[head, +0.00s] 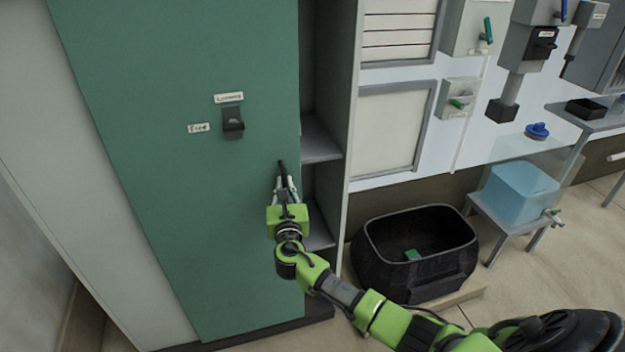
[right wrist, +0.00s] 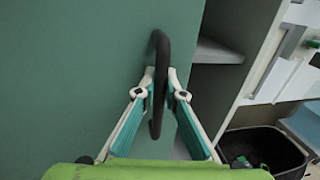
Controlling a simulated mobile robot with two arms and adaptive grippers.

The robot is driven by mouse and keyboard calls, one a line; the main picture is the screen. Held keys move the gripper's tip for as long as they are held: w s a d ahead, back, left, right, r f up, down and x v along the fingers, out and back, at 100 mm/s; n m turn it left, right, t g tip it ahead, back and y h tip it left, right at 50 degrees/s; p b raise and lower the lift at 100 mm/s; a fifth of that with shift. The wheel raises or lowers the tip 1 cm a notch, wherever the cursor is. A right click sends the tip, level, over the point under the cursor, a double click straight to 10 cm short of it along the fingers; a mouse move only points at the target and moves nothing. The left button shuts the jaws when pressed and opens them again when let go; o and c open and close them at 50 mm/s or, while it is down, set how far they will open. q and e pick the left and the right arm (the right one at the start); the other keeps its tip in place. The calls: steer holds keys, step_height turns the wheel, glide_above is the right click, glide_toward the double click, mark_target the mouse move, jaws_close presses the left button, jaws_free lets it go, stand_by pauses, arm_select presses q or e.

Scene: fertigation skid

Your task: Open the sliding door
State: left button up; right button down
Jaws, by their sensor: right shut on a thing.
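The green sliding door (head: 175,120) stands on the left in the head view, partly slid aside, with a shelved opening to its right. Its dark bar handle (right wrist: 159,80) stands upright near the door's right edge; in the head view only its top (head: 281,165) shows above the fingers. My right gripper (head: 285,182) is at the handle, shut on it. In the right wrist view the two fingers (right wrist: 160,90) sit on either side of the bar. My left gripper is not in view.
Grey shelves (head: 318,143) show inside the cabinet. A black tub (head: 420,285) stands on the floor to the right, near my right arm. A blue tank (head: 518,195) stands on a low stand further right. A black latch (head: 233,122) is on the door.

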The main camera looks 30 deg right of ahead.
steer(key=a, duration=0.3)
steer(key=w+a+b, duration=0.1)
steer(key=a, duration=0.2)
steer(key=w+a+b, duration=0.1)
steer(key=a, duration=0.3)
steer(key=shift+w+a+f, duration=0.1)
steer(key=shift+w+f, duration=0.05)
steer(key=shift+w, duration=0.05)
steer(key=a, duration=0.2)
steer(key=w+a+b, duration=0.1)
steer(key=a, duration=0.1)
steer(key=shift+a, duration=0.2)
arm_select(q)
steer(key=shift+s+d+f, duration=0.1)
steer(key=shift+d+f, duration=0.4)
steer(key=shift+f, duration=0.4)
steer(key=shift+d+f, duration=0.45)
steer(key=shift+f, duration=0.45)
arm_select(e)
steer(key=shift+w+a, duration=0.2)
steer(key=shift+a, duration=0.5)
steer(key=c, duration=2.1)
jaws_free()
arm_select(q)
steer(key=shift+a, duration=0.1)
